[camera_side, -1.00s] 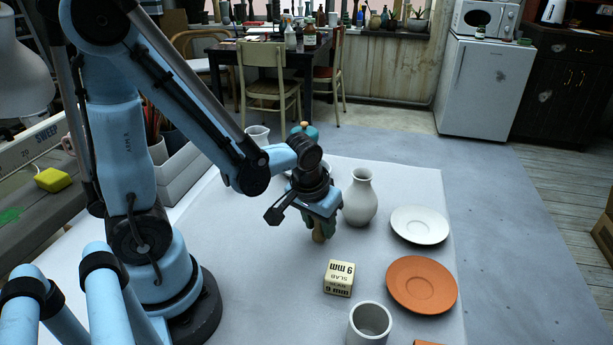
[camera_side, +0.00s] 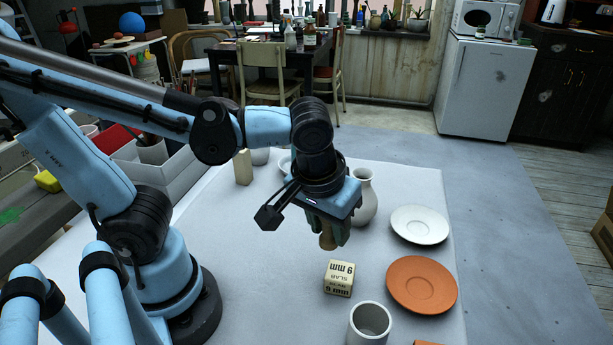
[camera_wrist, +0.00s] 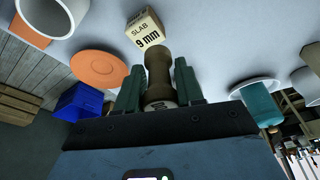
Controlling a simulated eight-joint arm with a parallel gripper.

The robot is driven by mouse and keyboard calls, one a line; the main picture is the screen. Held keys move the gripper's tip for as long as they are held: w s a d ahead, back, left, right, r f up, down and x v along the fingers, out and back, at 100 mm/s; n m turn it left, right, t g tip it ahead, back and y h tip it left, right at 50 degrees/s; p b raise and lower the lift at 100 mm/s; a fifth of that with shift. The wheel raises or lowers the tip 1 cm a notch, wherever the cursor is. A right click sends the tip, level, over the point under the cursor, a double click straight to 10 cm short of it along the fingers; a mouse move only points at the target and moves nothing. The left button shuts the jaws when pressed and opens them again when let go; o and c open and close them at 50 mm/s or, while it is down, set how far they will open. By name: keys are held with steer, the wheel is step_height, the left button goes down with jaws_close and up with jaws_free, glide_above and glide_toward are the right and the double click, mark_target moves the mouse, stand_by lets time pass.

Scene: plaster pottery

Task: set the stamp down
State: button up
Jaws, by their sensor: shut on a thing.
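My gripper (camera_side: 327,230) is shut on the stamp (camera_side: 328,241), a small brown turned wooden piece. The stamp points down below the fingers over the white table, behind the cream 9 mm slab block (camera_side: 338,278). I cannot tell how far it is above the table surface. In the wrist view the stamp (camera_wrist: 158,72) stands between the green fingers of my gripper (camera_wrist: 160,88), its pale end inside the grip. The slab block (camera_wrist: 145,29) appears just beyond the stamp there. The fingers partly hide the stamp in both views.
A white vase (camera_side: 366,202) stands close behind my gripper. A white saucer (camera_side: 419,225), an orange saucer (camera_side: 421,284) and a white cup (camera_side: 369,325) are to the right and in front. A cream block (camera_side: 243,168) stands behind. The table left of the slab block is clear.

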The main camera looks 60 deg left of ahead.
steer(key=shift+d+r, duration=0.15)
steer(key=w+a+n, duration=0.1)
steer(key=w+a, duration=0.4)
steer(key=w, duration=0.7)
steer(key=w+a+n, duration=0.1)
steer(key=w+a, duration=0.5)
steer(key=w, duration=0.6)
steer(key=shift+y, duration=0.3)
steer(key=w+a+f, duration=0.1)
steer(key=a+f, duration=0.1)
steer(key=a, duration=0.1)
steer(key=w+a+f, duration=0.1)
steer(key=a+f, duration=0.1)
steer(key=a, duration=0.2)
steer(key=w+a+f, duration=0.1)
steer(key=a+f, duration=0.1)
steer(key=a, duration=0.1)
steer(key=shift+w+a+f, duration=0.2)
steer(key=shift+a+f, duration=0.15)
steer(key=shift+f, duration=2)
steer(key=shift+f, duration=0.15)
steer(key=o, duration=1)
